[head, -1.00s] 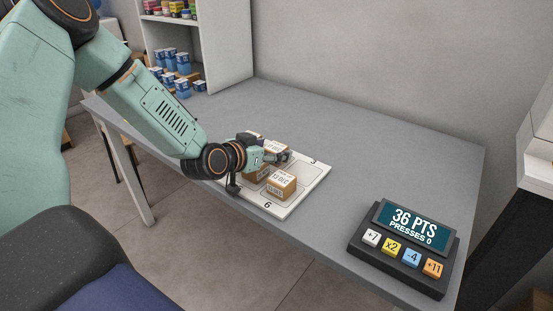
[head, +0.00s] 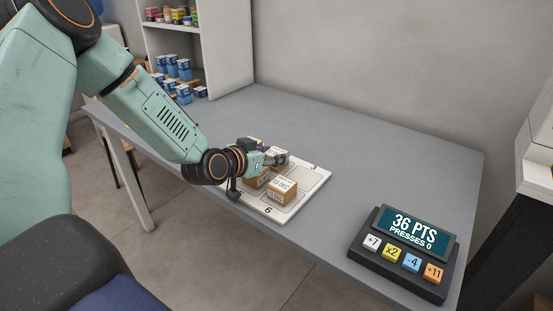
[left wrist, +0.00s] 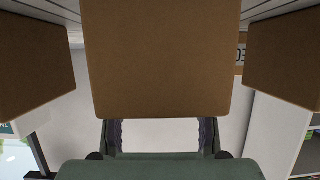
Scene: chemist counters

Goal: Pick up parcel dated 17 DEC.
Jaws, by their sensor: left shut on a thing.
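My left gripper (head: 278,159) is over the white numbered tray (head: 297,204), shut on a small brown parcel (left wrist: 160,55) that fills the middle of the left wrist view between the fingers. In the head view my gripper partly covers this parcel, and I cannot read its date. A front parcel (head: 282,192) stands on the tray with a white label that seems to read 13 DEC. Another parcel (head: 257,180) is partly hidden behind my gripper. In the left wrist view parcels flank the held one at left (left wrist: 35,70) and right (left wrist: 283,70). My right gripper is out of view.
The tray lies on a grey counter (head: 350,160), near its front edge. A dark keypad (head: 400,252) showing 36 PTS and PRESSES 0 stands at the right. A white shelf (head: 225,50) with small jars is at the back left. The counter behind the tray is clear.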

